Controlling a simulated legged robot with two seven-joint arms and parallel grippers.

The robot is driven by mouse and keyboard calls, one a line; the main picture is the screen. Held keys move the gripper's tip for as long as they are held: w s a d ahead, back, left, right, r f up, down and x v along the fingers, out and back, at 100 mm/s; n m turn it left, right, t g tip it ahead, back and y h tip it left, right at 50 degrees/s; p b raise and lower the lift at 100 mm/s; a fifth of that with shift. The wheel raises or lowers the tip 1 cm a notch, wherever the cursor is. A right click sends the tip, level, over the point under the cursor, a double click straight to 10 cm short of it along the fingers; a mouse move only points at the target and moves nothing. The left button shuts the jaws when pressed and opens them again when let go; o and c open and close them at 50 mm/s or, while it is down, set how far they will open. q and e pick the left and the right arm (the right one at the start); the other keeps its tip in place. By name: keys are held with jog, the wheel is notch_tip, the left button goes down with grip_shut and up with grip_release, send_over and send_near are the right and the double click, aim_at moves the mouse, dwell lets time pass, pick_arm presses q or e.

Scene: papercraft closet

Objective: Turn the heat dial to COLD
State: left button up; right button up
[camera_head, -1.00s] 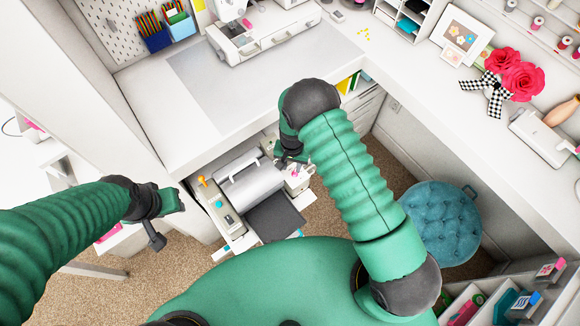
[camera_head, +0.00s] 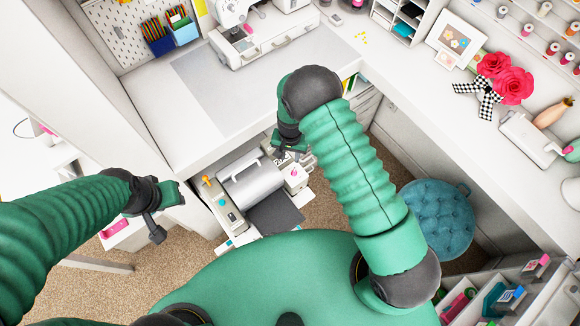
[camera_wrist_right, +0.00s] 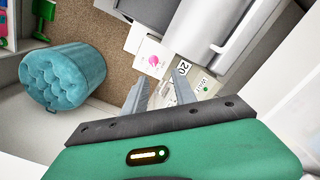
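A grey-and-white roller machine (camera_head: 250,180) stands below the desk, with a dark sheet at its front. Its right end panel carries a round pink dial (camera_head: 294,174); the same pink dial shows in the right wrist view (camera_wrist_right: 154,61). A "20" label and a green button (camera_wrist_right: 205,88) are near it. I cannot read the dial's setting or a COLD mark. My right gripper (camera_head: 292,150) is above the panel's back side; in the wrist view its fingers (camera_wrist_right: 160,88) are apart and empty, below the dial in the picture. My left gripper (camera_head: 168,205) hangs empty left of the machine.
The white desk (camera_head: 190,130) edge runs close behind the machine. A blue tufted stool (camera_head: 437,218) stands to the right on the carpet. A sewing machine (camera_head: 262,35) stands on the desk. An open drawer with supplies is at the lower right.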

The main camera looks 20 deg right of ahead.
notch_tip(320, 180, up, 8)
jog(key=p, duration=0.5)
jog(key=shift+f, duration=0.15)
notch_tip(320, 180, up, 17)
jog(key=b, duration=0.5)
jog(key=shift+f, duration=0.15)
